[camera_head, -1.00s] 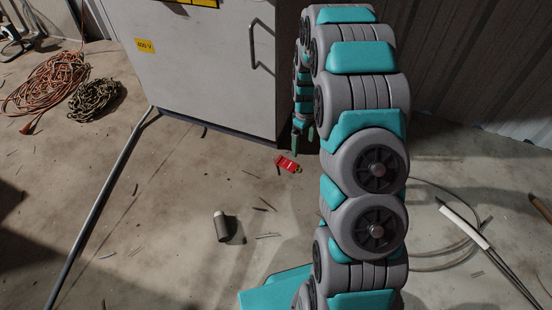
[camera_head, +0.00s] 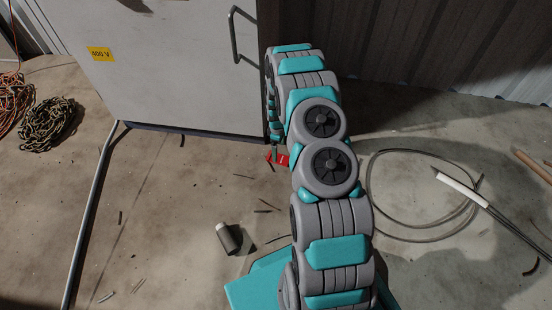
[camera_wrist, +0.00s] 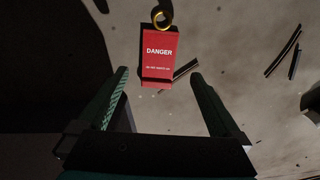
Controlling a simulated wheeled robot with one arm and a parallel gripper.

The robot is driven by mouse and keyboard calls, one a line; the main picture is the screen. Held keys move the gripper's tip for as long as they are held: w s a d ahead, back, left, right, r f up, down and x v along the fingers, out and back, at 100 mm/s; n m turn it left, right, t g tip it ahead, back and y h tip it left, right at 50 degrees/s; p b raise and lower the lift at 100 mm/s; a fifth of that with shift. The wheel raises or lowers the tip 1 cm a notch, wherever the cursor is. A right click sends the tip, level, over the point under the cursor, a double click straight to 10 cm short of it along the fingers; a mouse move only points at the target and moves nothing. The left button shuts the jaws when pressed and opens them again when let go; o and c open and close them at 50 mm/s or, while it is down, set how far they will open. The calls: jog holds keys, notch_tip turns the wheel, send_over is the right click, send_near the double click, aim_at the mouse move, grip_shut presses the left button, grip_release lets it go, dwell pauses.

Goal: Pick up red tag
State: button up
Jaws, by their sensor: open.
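The red tag (camera_wrist: 159,58) lies flat on the concrete floor, with white "DANGER" lettering and a brass ring at its far end in the wrist view. In the head view the red tag (camera_head: 283,160) shows by the cabinet's lower right corner, partly hidden by my arm. My gripper (camera_wrist: 160,80) is open and empty, its two dark green fingers apart. The tag lies ahead of and between the fingertips, nearer the left one. In the head view my gripper (camera_head: 273,148) is small and mostly hidden beside the tag.
A grey cabinet (camera_head: 170,70) with a 400 V label stands just left of the tag. A dark cylinder (camera_head: 229,239) and several cable scraps (camera_wrist: 283,50) lie on the floor. A cable loop (camera_head: 400,238) lies at right, a long pipe (camera_head: 90,220) at left.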

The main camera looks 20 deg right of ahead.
jog(key=shift+w+f, duration=0.2)
jog(key=shift+f, duration=2.5)
jog(key=c, duration=1.5)
jog(key=shift+r, duration=0.15)
jog(key=shift+r, duration=0.9)
jog(key=shift+s+r, duration=0.5)
jog(key=shift+r, duration=0.4)
jog(key=s+d, duration=0.1)
jog(key=s, duration=0.4)
jog(key=s+d, duration=0.1)
jog(key=s, duration=0.3)
jog(key=s+d+r, duration=0.1)
jog(key=s, duration=0.4)
jog(key=shift+s+r, duration=0.1)
jog(key=shift+s, duration=0.25)
